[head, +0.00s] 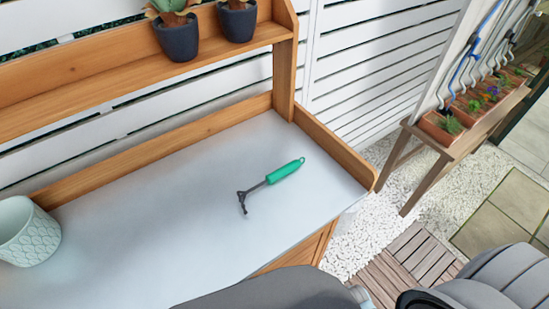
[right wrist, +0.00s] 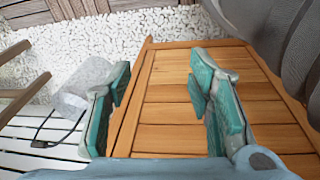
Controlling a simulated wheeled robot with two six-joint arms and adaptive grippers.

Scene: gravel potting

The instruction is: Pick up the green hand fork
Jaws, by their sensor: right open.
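The green hand fork (head: 270,182) lies on the pale bench top (head: 150,215), near its right end. Its green handle points to the upper right and its dark tines to the lower left. My right gripper (right wrist: 158,105) is open and empty in the right wrist view, in front of the wooden side of the bench (right wrist: 165,85). The fork does not show in the right wrist view. My left gripper is not in view.
A pale green pot (head: 25,235) stands at the bench's left. Two dark potted plants (head: 178,38) (head: 238,20) stand on the shelf above. Wooden rims border the bench top's back and right. A planter stand (head: 450,135) is at right. The bench top around the fork is clear.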

